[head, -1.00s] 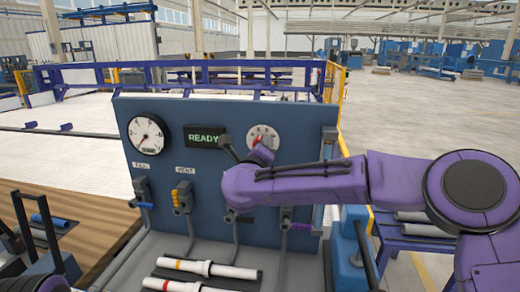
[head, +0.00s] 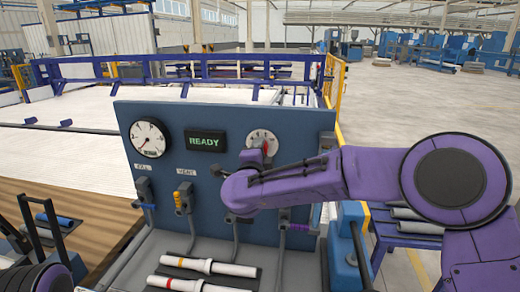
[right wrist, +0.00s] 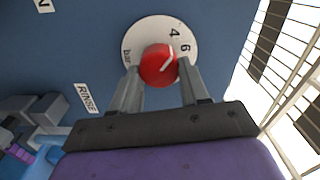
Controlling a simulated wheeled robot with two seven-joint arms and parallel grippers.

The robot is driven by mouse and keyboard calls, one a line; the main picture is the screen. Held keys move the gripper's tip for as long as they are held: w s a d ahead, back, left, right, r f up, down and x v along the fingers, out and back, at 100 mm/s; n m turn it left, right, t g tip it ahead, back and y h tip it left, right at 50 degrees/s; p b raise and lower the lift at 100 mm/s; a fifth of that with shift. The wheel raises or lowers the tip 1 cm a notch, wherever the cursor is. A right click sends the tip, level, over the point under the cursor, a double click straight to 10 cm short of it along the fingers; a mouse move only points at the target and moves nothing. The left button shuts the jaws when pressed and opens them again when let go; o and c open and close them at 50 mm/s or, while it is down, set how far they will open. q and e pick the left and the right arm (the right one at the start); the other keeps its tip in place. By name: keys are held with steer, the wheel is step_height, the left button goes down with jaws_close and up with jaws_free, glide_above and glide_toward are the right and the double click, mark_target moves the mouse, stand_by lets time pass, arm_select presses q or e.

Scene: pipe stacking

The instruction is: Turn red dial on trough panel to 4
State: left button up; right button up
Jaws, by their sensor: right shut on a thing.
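The red dial (right wrist: 157,66) sits on a white round scale plate (right wrist: 141,42) on the blue panel. Its white pointer line aims between the printed 4 and 6 in the right wrist view. In the head view the dial (head: 265,147) is partly hidden by my right gripper (head: 256,158). My right gripper (right wrist: 160,75) is shut on the dial, one finger on each side. My left gripper (head: 31,200) is at the lower left of the head view, fingers apart and empty, away from the panel.
The trough panel (head: 225,120) also carries a gauge (head: 148,138), a READY display (head: 205,141) and several valve levers below. White pipes (head: 208,266) lie in the trough in front. A RINSE label (right wrist: 86,98) is near the dial.

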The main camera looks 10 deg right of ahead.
steer(key=shift+n, duration=0.5)
steer(key=o, duration=1.1)
steer(key=shift+c, duration=0.2)
steer(key=b+v, duration=0.3)
steer(key=v, duration=0.7)
steer(key=shift+s+a+b, duration=0.15)
steer(key=shift+s+b, duration=0.05)
steer(key=shift+b, duration=0.2)
